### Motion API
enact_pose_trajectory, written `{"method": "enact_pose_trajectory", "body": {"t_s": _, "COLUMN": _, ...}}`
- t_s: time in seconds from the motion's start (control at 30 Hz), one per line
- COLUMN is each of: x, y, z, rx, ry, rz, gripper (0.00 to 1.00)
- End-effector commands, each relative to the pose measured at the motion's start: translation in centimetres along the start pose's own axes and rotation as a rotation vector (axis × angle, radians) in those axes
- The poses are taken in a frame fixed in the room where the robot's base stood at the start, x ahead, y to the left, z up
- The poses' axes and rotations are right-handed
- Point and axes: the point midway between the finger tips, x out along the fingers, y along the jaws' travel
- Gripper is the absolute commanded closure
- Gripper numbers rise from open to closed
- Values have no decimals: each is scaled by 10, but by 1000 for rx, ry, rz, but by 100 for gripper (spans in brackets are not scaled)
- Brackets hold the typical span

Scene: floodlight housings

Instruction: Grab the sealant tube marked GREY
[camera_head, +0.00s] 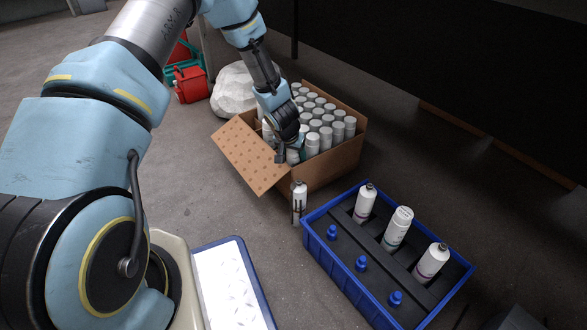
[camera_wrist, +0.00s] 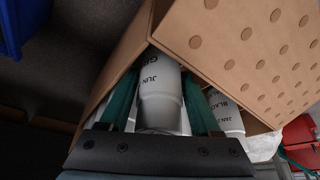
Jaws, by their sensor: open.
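A neighbouring white tube (camera_wrist: 226,112) reads "BLAC", partly hidden by the right finger. In the head view my gripper (camera_head: 289,152) is at the near-left side of an open cardboard carton (camera_head: 335,165) packed with several white tubes (camera_head: 325,120).
A carton flap (camera_head: 247,155) folds out beside my gripper. A lone tube (camera_head: 298,198) stands on the floor before the carton. A blue crate (camera_head: 325,262) holds three white tubes and three blue caps.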

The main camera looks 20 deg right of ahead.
Motion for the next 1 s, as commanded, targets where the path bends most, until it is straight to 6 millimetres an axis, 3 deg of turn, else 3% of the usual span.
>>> {"method": "enact_pose_trajectory", "body": {"t_s": 0.07, "x": -1, "y": 0, "z": 0, "rx": 0, "ry": 0, "rz": 0, "gripper": 36}}
{"method": "enact_pose_trajectory", "body": {"t_s": 0.63, "x": -1, "y": 0, "z": 0, "rx": -1, "ry": 0, "rz": 0, "gripper": 99}}
{"method": "enact_pose_trajectory", "body": {"t_s": 1.0, "x": -1, "y": 0, "z": -1, "rx": 0, "ry": 1, "rz": 0, "gripper": 100}}
